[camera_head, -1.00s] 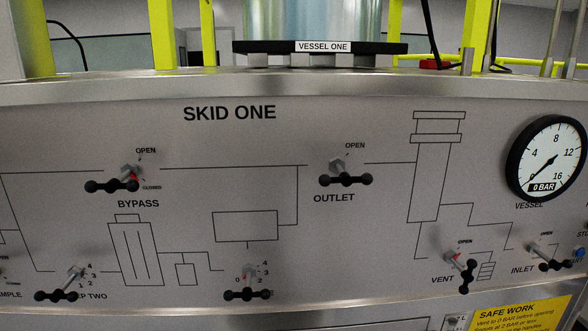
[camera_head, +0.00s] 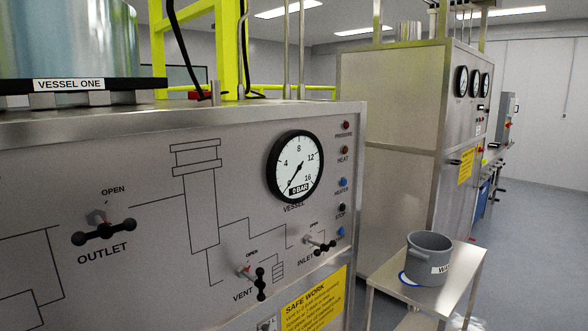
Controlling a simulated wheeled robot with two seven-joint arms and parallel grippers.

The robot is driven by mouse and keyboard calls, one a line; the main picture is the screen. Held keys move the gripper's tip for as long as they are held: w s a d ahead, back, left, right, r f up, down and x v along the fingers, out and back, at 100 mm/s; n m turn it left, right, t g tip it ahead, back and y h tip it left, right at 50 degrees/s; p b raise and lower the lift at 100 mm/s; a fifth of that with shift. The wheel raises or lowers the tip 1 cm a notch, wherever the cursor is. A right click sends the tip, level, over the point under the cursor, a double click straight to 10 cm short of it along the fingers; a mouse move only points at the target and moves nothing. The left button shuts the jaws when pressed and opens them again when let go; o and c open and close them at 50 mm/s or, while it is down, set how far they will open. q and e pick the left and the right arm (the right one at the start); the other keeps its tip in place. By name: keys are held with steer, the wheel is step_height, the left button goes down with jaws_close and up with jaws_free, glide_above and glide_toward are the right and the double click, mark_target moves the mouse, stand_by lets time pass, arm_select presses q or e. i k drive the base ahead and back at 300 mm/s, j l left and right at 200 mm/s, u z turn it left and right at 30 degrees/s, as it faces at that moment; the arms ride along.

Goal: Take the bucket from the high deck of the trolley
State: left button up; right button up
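A grey bucket (camera_head: 429,262) with a white label, partly readable as "WA", stands upright at the lower right. It rests on the top deck of a steel trolley (camera_head: 462,275). A blue-and-white ring-shaped edge (camera_head: 405,279) shows at the bucket's left foot; I cannot tell what it is. A lower deck of the trolley shows partly at the bottom edge. Neither of my grippers is in view.
The steel skid panel (camera_head: 130,160) with valve handles, a gauge (camera_head: 296,167) and buttons fills the left and ends left of the trolley. A second steel cabinet (camera_head: 390,150) stands behind the trolley. Open grey floor (camera_head: 540,235) lies to the right.

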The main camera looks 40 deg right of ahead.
mark_target(428, 258)
steer(key=z, duration=2.15)
steer(key=i+j+u, duration=0.15)
steer(key=i+l, duration=0.05)
